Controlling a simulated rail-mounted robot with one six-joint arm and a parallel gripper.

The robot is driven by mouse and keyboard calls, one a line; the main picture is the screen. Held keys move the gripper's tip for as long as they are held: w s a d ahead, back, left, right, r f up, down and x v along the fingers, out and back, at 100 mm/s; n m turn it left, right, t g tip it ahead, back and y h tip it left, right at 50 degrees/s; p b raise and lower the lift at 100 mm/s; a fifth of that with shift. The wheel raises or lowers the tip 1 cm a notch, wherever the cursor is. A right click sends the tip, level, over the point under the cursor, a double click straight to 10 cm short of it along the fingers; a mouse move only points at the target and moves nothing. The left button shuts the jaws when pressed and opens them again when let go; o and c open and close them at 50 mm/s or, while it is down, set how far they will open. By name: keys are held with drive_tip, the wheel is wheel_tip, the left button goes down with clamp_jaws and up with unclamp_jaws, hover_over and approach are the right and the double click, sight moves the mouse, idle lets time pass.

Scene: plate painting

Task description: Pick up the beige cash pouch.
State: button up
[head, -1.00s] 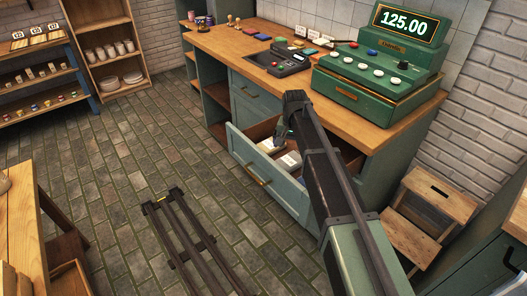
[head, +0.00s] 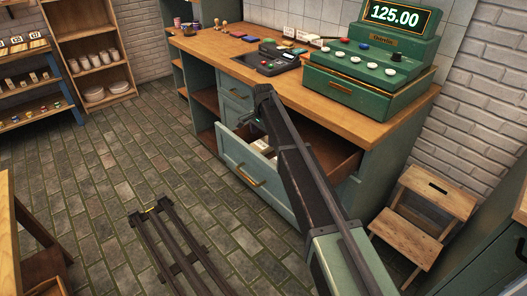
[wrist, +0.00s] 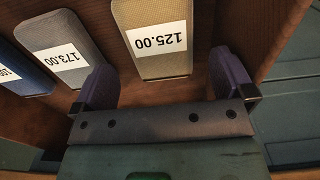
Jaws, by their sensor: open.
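The beige cash pouch (wrist: 165,67) lies in the open drawer, with an upside-down label reading 125.00. In the wrist view my gripper (wrist: 165,82) is open, its dark fingers apart on either side of the pouch's near end. I cannot tell whether they are level with the pouch, and nothing is held. A grey pouch (wrist: 75,70) labelled 173.00 lies to the left, close to the left finger.
A dark blue pouch (wrist: 20,75) is at the wrist view's left edge. The drawer (head: 257,171) is pulled out below the wooden counter (head: 215,44). A green cash register (head: 375,70) showing 125.00 stands on top. A wooden step stool (head: 420,215) stands to the right.

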sight(263, 143)
wheel_tip(263, 143, down, 5)
drive_tip(key=b, duration=0.4)
drive_tip(key=shift+f, duration=0.1)
drive_tip(key=shift+r, duration=0.25)
drive_tip(key=c, duration=0.9)
drive_tip(key=shift+c, duration=0.3)
drive_tip(key=shift+r, duration=0.1)
wheel_tip(263, 143, up, 20)
drive_tip(key=p, duration=2)
